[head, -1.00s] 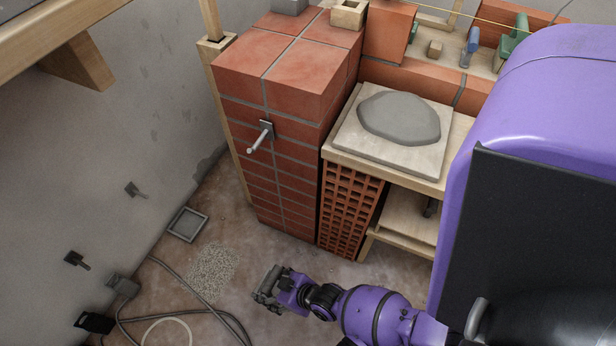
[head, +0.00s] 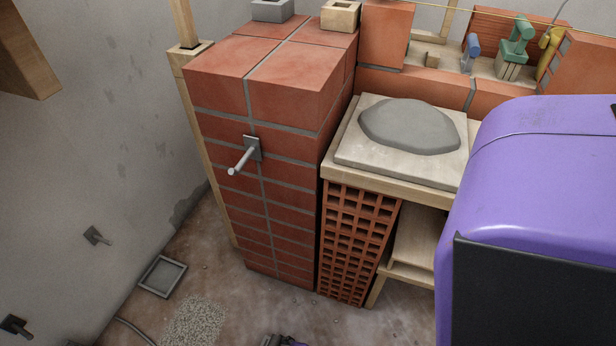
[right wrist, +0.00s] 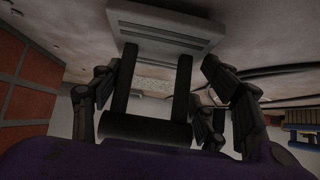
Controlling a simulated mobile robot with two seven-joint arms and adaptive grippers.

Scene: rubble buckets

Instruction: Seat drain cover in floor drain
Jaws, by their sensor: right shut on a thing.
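The floor drain (head: 162,276) is a square grey frame set in the floor at the lower left of the head view, near the wall. In the right wrist view, the drain cover (right wrist: 165,25) shows as a pale grey slab with slots, above and beyond my fingers. A dark U-shaped handle (right wrist: 145,130) runs from it down between the fingers. My right gripper (right wrist: 162,78) is shut on the cover's handle; the exact contact is too dark to see. In the head view only a sliver of it shows at the bottom edge. My left gripper is not in view.
A brick pillar (head: 262,130) with a protruding metal peg (head: 242,158) stands right of the drain. A shelf beside it bears a board with grey mortar (head: 408,125). Wall pegs (head: 97,236) stick out at left. A gravel patch (head: 193,320) lies in front of the drain.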

